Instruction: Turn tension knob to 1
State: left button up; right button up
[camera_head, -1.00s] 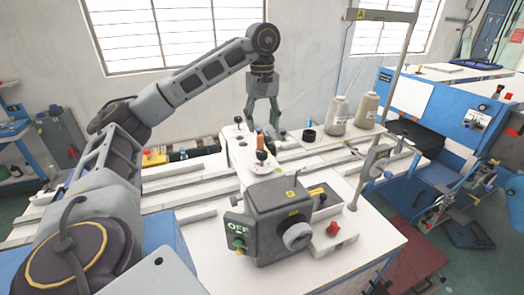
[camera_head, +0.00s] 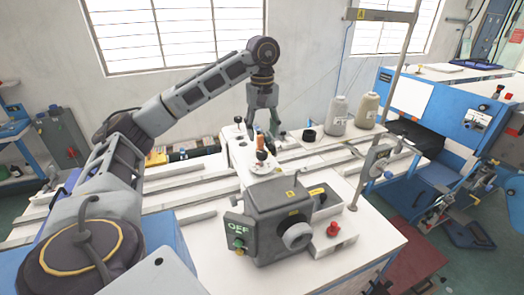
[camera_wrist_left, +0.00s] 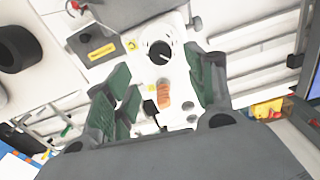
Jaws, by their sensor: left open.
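A round white dial with a black knob and a pointer mark, which I take to be the tension knob (camera_head: 262,156), sits on top of the white sewing machine arm. It also shows in the left wrist view (camera_wrist_left: 159,53). An orange upright piece (camera_head: 260,141) stands just behind it and shows between my fingers in the left wrist view (camera_wrist_left: 163,96). My left gripper (camera_head: 262,125) is open, pointing down over the machine top, with nothing between its green-padded fingers (camera_wrist_left: 162,66) that I can see held. It appears apart from the dial. My right gripper is not in view.
A grey machine head with a handwheel (camera_head: 297,236) and an OFF switch box (camera_head: 239,232) stands at the front. A red button (camera_head: 333,229) is to its right. Two thread cones (camera_head: 337,116) stand behind right. White rails run across the table to the left.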

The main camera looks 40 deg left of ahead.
aim_at(262, 152)
pick_arm(q)
jog(key=shift+f, duration=3.8)
jog(key=c, duration=1.1)
jog(key=shift+o, duration=0.2)
